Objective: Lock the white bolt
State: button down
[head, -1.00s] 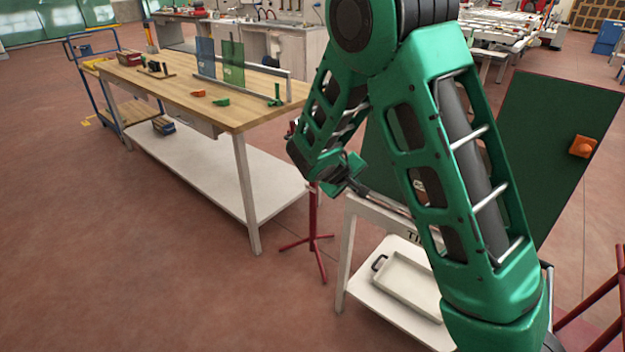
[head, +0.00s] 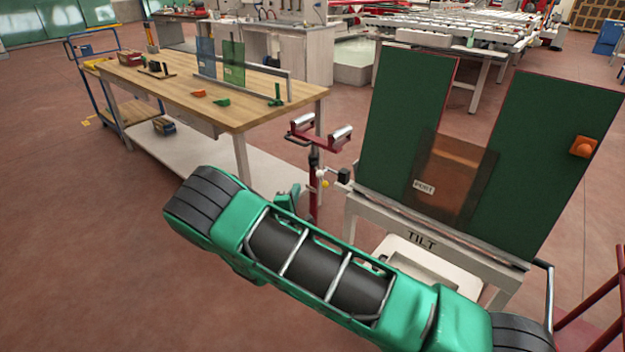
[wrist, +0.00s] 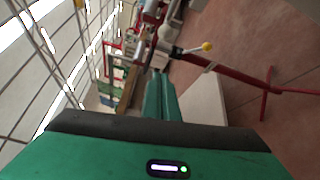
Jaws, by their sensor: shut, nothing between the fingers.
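I cannot pick out the white bolt for certain. A small pale rod (head: 334,173) with a black block (head: 344,177) shows at the left corner of the tilt table (head: 390,209) in the head view. A red roller stand (head: 315,162) is just left of it, with a yellow-knobbed lever (head: 325,184). The wrist view shows a yellow-knobbed lever (wrist: 207,46) on a red stand (wrist: 240,76). My gripper (wrist: 159,76) is shut and empty, and points towards that stand, apart from the lever. In the head view, my arm partly hides the gripper (head: 290,198).
Dark green panels (head: 405,120) and an amber pane marked "POST" (head: 455,175) lean on the tilt table. A wooden workbench (head: 190,92) is at left. Bare floor (head: 80,230) is free at lower left.

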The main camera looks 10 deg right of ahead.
jog(key=shift+w, duration=0.1)
jog(key=w+d, duration=0.6)
jog(key=d, duration=0.1)
jog(key=shift+w, duration=0.15)
dwell(0.7)
